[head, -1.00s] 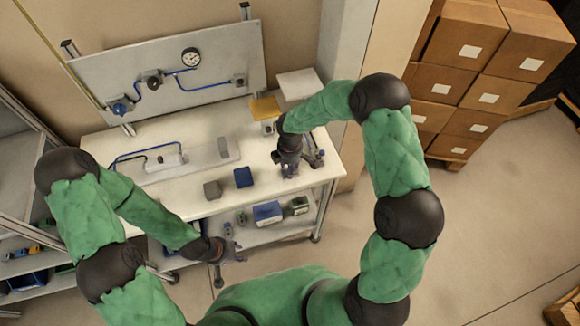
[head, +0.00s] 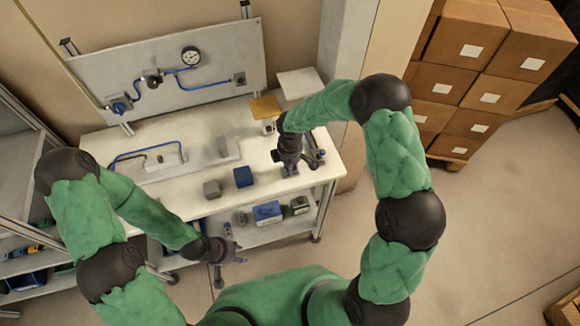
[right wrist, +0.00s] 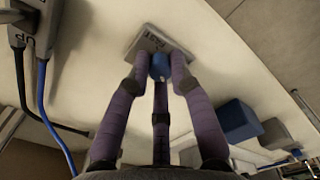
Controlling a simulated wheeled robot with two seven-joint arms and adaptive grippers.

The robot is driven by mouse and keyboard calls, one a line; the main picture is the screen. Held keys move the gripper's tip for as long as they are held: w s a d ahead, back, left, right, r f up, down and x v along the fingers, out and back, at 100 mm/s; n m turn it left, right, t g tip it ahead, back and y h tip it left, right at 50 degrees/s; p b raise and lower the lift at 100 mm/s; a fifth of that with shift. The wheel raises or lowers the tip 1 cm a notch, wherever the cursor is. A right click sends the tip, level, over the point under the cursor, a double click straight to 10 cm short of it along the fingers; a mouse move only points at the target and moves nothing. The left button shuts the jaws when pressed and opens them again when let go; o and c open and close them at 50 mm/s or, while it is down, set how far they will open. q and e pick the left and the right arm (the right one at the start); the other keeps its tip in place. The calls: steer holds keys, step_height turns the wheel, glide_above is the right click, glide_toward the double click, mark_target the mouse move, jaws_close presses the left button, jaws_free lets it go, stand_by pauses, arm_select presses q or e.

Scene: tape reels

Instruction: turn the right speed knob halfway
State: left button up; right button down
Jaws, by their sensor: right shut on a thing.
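A blue block (head: 243,177) and a grey block (head: 212,189) stand on the table (head: 265,205) left of my right gripper. A grey device with cables (right wrist: 38,28) is close by in the wrist view. A panel (head: 205,60) with a gauge stands behind.

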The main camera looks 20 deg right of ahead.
steer(key=shift+f+m+b, duration=0.2)
steer(key=shift+m+b, duration=0.75)
steer(key=shift+m, duration=0.15)
steer(key=m+b, duration=0.2)
steer(key=m, duration=0.1)
steer(key=shift+m, duration=0.3)
steer(key=m+b, duration=0.3)
steer(key=m, duration=0.2)
steer(key=shift+s+r, duration=0.1)
steer(key=shift+m, duration=0.3)
steer(key=c, duration=1.1)
jaws_free()
steer(key=shift+r, duration=0.15)
step_height(320, 180, up, 12)
